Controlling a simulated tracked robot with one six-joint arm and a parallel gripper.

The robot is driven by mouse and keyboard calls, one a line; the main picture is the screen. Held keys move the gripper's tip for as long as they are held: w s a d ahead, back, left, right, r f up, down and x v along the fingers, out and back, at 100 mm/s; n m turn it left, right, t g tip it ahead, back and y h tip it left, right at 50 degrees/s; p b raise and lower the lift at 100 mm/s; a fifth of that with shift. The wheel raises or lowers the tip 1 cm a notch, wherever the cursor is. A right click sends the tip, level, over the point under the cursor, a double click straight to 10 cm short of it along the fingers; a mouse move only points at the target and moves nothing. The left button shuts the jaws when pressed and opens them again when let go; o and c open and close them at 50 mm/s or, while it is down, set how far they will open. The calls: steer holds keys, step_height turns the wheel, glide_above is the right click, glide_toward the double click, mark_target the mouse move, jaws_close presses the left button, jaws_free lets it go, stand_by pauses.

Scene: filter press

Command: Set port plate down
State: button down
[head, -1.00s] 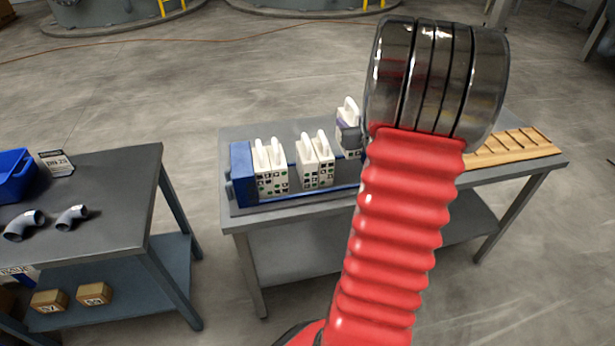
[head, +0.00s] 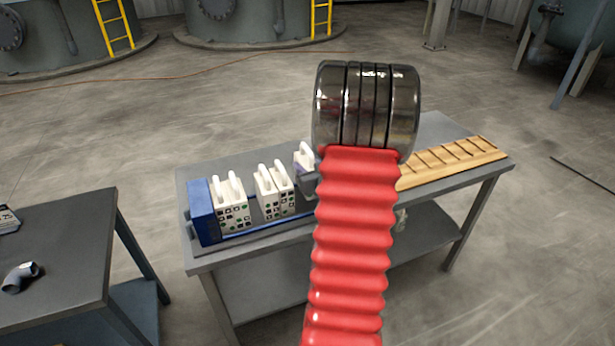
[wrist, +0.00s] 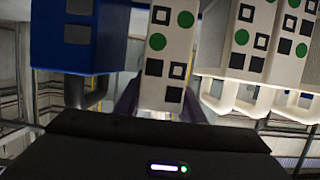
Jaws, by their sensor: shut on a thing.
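My gripper (head: 310,183) is mostly hidden behind my red arm in the head view. It is shut on a white port plate (head: 304,156), of which only the upper part shows, over the right part of the press. In the wrist view the held plate (wrist: 167,65), with black squares and green dots, stands between my dark purple fingers (wrist: 160,103). Whether its underside touches the rails is hidden. Several white plates with upright handles (head: 232,208) (head: 274,192) stand in the press to its left, with a gap between the groups.
A blue end block (head: 203,213) closes the press at the left; a blue block (wrist: 78,38) stands beside the held plate in the wrist view. A slatted wooden rack (head: 455,162) lies on the bench's right. A separate dark bench (head: 60,250) bears a grey elbow (head: 20,277).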

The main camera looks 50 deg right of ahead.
steer(key=shift+f, duration=2.05)
steer(key=shift+f, duration=0.1)
steer(key=c, duration=1.2)
jaws_free()
steer(key=shift+o, duration=0.2)
steer(key=shift+s+a+r, duration=0.2)
steer(key=shift+s+r, duration=0.05)
steer(key=shift+s, duration=0.15)
steer(key=v, duration=1.1)
